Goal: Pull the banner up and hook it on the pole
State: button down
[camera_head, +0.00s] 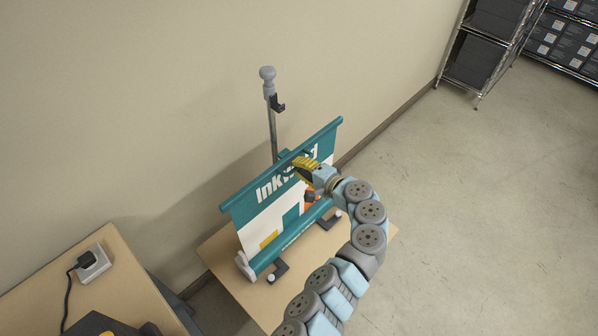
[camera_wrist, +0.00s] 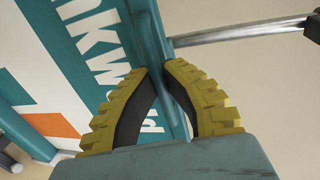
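The teal banner (camera_head: 285,195) with white "Ink" lettering is partly pulled up out of its base (camera_head: 293,238) on a small wooden table. Its teal top bar (camera_head: 245,193) is well below the black hook (camera_head: 278,103) on the upright grey pole (camera_head: 272,135) behind it. My gripper (camera_head: 303,163) is at the top bar, right of its middle. In the wrist view the yellow-ridged fingers (camera_wrist: 160,72) close around the teal bar (camera_wrist: 148,30), one on each side. The metal pole (camera_wrist: 240,31) and part of the black hook (camera_wrist: 314,24) show at upper right there.
A wall stands close behind the pole. Another wooden table (camera_head: 105,275) with a socket box (camera_head: 92,264) and black cable is at lower left. Metal shelves with boxes (camera_head: 480,50) stand at upper right. The floor on the right is clear.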

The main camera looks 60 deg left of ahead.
notch_tip(320, 180, up, 18)
jog(key=p, duration=0.8)
jog(key=shift+r, duration=0.2)
jog(key=c, duration=1.1)
grip_release()
jog(key=shift+f, duration=0.1)
jog(key=v, duration=1.2)
jog(key=shift+f, duration=0.1)
